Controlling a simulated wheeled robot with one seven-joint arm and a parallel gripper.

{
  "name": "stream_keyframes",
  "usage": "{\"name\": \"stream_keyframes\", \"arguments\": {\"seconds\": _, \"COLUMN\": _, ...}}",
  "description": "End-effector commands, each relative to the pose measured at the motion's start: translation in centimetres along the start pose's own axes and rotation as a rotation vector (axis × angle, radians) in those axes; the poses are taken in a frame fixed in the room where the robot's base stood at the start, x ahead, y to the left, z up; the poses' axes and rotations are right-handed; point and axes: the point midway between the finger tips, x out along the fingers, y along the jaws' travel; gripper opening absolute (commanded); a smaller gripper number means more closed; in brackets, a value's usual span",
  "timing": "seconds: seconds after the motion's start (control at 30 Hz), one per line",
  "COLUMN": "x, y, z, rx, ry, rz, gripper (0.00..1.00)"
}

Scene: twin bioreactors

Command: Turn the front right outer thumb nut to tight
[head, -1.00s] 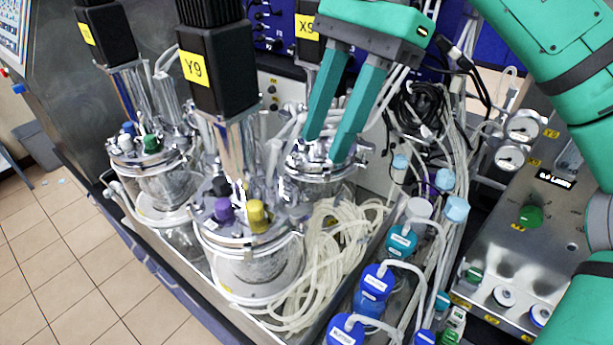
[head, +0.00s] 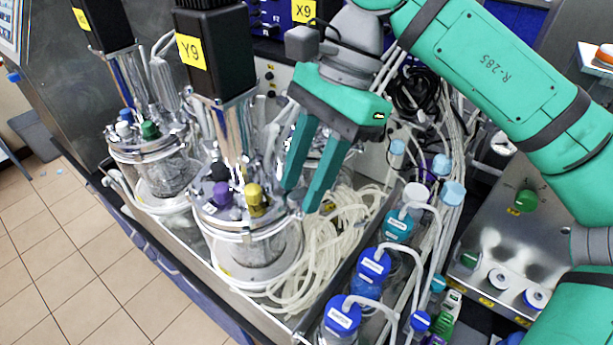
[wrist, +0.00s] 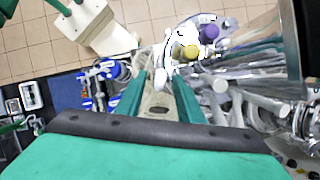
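The front bioreactor (head: 252,240) is a glass vessel with a shiny metal lid carrying a purple cap (head: 222,194) and a yellow cap (head: 254,200). In the wrist view the yellow cap (wrist: 190,52) and purple cap (wrist: 209,33) show beyond the fingertips. My gripper (head: 301,199) points down just right of the lid's rim, its two teal fingers apart with nothing between them. In the wrist view my gripper (wrist: 161,77) also shows a gap between the fingers. The front right outer thumb nut is too small to pick out; the near finger may hide it.
A second bioreactor (head: 155,160) with a green cap stands at the left. Coiled clear tubing (head: 335,245) lies below my gripper. Blue-capped bottles (head: 373,266) stand at the front right. The tall Y9 motor (head: 212,50) rises above the front vessel.

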Motion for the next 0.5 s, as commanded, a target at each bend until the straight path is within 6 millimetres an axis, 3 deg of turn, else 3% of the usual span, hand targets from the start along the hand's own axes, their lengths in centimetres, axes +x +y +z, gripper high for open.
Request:
{"name": "stream_keyframes", "arguments": {"seconds": 0.07, "x": -0.01, "y": 0.01, "z": -0.01, "rx": 0.000, "ry": 0.000, "rz": 0.000, "gripper": 0.34}}
{"name": "stream_keyframes", "arguments": {"seconds": 0.1, "x": -0.02, "y": 0.01, "z": -0.01, "rx": 0.000, "ry": 0.000, "rz": 0.000, "gripper": 0.30}}
{"name": "stream_keyframes", "arguments": {"seconds": 0.23, "x": -0.02, "y": 0.01, "z": -0.02, "rx": 0.000, "ry": 0.000, "rz": 0.000, "gripper": 0.00}}
{"name": "stream_keyframes", "arguments": {"seconds": 0.5, "x": -0.07, "y": 0.08, "z": -0.11, "rx": 0.011, "ry": 0.001, "rz": -0.004, "gripper": 0.00}}
